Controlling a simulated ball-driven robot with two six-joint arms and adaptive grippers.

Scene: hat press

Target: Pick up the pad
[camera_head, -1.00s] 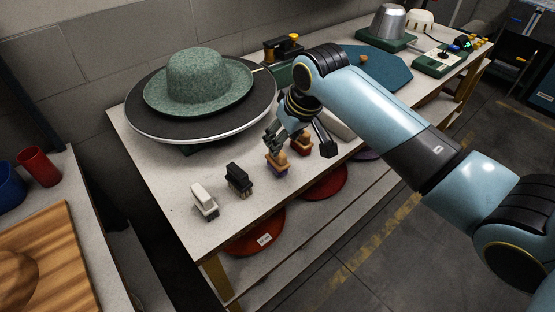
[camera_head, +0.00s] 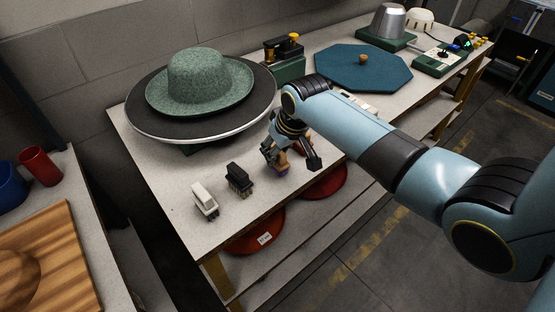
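A small pad with a wooden grip and a purple base (camera_head: 284,170) stands near the front edge of the table, partly covered by my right gripper. A second wooden-topped piece (camera_head: 306,140) behind it is mostly hidden by the gripper. My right gripper (camera_head: 291,160) comes in from the right and points down over the purple-based pad. Its fingers are spread, with one at the pad's left and one at its right. I cannot tell whether they touch the pad. My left gripper is not in view.
A black brush (camera_head: 239,178) and a white brush (camera_head: 204,200) stand left of the pad. A green hat (camera_head: 197,78) sits on a round dark stand (camera_head: 150,118) behind. A blue octagonal board (camera_head: 375,75) lies farther back. Red discs (camera_head: 255,236) are on the lower shelf.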

